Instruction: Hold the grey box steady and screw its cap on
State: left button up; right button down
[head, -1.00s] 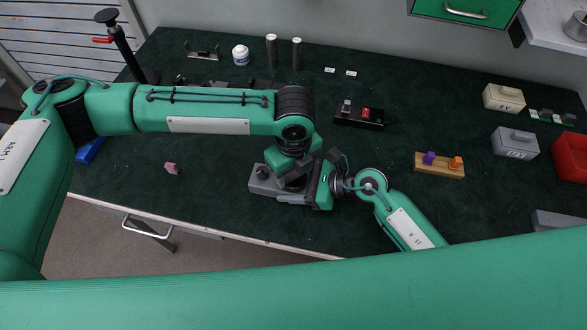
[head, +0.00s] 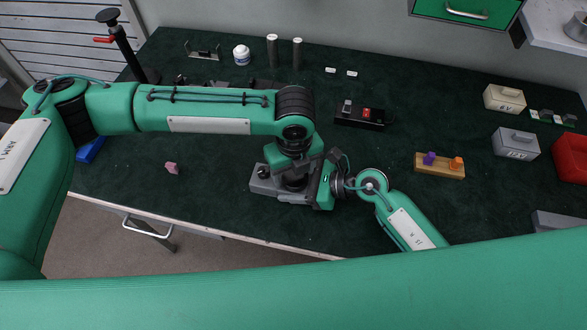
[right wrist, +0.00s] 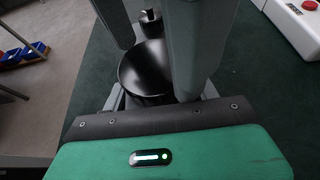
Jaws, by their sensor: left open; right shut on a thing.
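The grey box (head: 263,185) lies near the table's front edge, with a small dark knob on its left end. It also shows in the right wrist view, where the knob (right wrist: 150,21) stands beyond a round black part (right wrist: 146,72) that looks like the cap. I cannot tell how the cap is seated. My right gripper (head: 318,188) comes in from the right, shut on the grey box; its fingers flank the box in the right wrist view (right wrist: 150,45). My left gripper (head: 293,172) is open, pointing down over the cap; its fingertips are mostly hidden.
A black switch box (head: 360,116) stands behind my grippers. A wooden block with purple and orange pegs (head: 440,171) lies to the right, with a second grey box (head: 515,143) beyond. A pink piece (head: 171,168) lies on clear table to the left.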

pick_arm(q)
jog(key=shift+d, duration=0.2)
notch_tip(320, 180, up, 4)
jog(key=shift+f, duration=0.1)
jog(key=shift+r, duration=0.4)
jog(key=shift+a, duration=0.1)
jog(key=shift+c, duration=0.4)
